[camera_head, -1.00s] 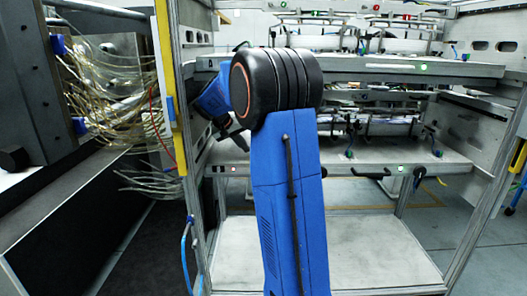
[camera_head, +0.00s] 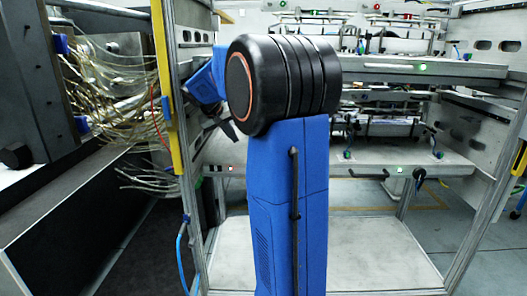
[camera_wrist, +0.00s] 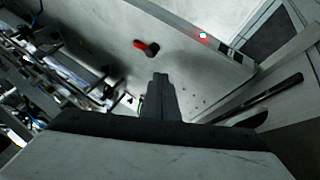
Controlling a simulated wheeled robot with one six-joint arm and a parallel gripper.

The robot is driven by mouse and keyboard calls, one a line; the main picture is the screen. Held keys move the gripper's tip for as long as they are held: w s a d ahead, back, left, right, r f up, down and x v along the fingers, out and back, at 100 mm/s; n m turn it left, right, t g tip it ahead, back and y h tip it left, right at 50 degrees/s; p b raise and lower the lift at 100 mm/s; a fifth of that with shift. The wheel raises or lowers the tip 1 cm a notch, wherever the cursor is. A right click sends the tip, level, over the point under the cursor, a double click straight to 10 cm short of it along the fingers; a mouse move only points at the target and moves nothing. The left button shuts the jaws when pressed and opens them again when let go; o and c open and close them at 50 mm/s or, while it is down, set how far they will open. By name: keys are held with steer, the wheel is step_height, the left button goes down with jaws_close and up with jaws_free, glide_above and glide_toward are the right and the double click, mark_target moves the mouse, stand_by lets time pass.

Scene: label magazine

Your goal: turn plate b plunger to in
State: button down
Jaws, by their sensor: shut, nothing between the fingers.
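In the wrist view my gripper (camera_wrist: 158,85) is shut, with nothing between its fingers. Just beyond its tips, a small plunger with a red end and a dark knob (camera_wrist: 150,49) sits on a pale grey plate (camera_wrist: 105,38). The fingertips look apart from the plunger, but the depth gap is hard to judge. I see no lettering that tells which plate is plate b. In the head view my blue arm and black joint hide the gripper and this plunger.
A lit red indicator (camera_wrist: 203,36) is on the plate's edge. Racked parts and wires (camera_wrist: 50,70) crowd the left of the wrist view. The head view shows a metal frame with an upper shelf (camera_head: 430,69), a lower shelf (camera_head: 450,166) and a yellow-edged post (camera_head: 164,90) at left.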

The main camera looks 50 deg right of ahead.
steer(key=shift+s+a+f+n+t+y, duration=1.8)
steer(key=shift+s+a+t+y, duration=1.2)
steer(key=shift+a, duration=1.35)
steer(key=s+d+r+m+t+h, duration=0.25)
steer(key=s+d+t+h, duration=0.35)
steer(key=s, duration=0.5)
steer(key=a+f+n+g+y, duration=0.25)
steer(key=a+n+y, duration=0.4)
steer(key=a, duration=1.65)
steer(key=s+a+f+g+y, duration=0.3)
steer(key=s+a+f, duration=0.25)
steer(key=a, duration=0.25)
steer(key=s+a+f+g+h, duration=0.1)
steer(key=s+f+g+h, duration=0.1)
steer(key=s, duration=0.7)
steer(key=shift+s+f+g, duration=0.3)
steer(key=shift+f+g, duration=0.15)
steer(key=shift+f, duration=0.4)
